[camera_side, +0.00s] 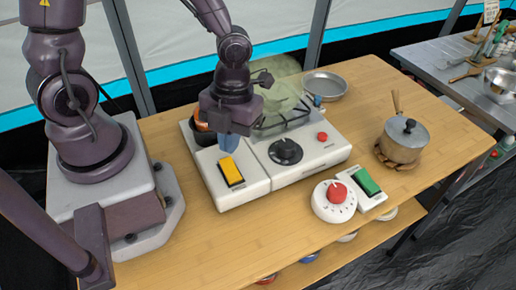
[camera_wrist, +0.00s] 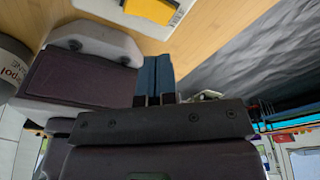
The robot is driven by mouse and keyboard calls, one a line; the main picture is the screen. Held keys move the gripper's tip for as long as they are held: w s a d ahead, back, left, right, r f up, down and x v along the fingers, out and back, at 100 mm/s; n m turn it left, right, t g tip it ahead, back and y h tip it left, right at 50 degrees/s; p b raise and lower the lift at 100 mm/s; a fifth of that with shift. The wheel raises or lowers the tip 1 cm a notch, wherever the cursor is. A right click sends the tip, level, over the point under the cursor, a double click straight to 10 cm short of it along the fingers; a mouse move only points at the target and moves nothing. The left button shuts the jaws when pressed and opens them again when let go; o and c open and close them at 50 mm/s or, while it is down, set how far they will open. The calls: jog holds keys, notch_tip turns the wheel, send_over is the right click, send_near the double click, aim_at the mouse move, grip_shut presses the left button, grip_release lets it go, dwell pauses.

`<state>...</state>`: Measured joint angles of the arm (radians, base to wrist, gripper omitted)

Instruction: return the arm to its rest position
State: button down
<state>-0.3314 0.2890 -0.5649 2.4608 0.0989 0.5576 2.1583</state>
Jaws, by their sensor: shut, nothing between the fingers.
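My gripper (camera_side: 229,143) is in the side view, above the left part of a white stove unit (camera_side: 285,178). Its blue fingers point down and are close behind the yellow switch (camera_side: 231,170); I cannot tell whether they touch the unit. In the wrist view my gripper (camera_wrist: 154,62) shows its two blue fingers side by side with no object between them. The yellow switch (camera_wrist: 150,10) is at the top of that view, apart from the fingers in the picture. My arm is bent over the unit, with its base at the left.
An orange-and-dark pot (camera_side: 202,129) is partly hidden behind my gripper. The unit has a black knob (camera_side: 286,151). A red-knobbed timer (camera_side: 334,200) and green switch (camera_side: 368,184) lie in front. A lidded pot (camera_side: 403,140) stands right, a metal plate (camera_side: 325,85) behind.

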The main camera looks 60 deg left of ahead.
jog(key=shift+s+a+n, duration=0.1)
jog(key=shift+s+n, duration=0.15)
jog(key=shift+n, duration=0.95)
jog(key=s+a+r+n+t, duration=0.1)
jog(key=a+r+n+t, duration=0.2)
jog(key=r+n, duration=0.7)
jog(key=s+a+r+n+t, duration=0.1)
jog(key=a+r+n+t, duration=0.2)
jog(key=r+n, duration=0.7)
jog(key=n+t, duration=0.1)
jog(key=n, duration=0.4)
jog(key=shift+r+n+y, duration=0.3)
jog(key=shift+n+y, duration=0.1)
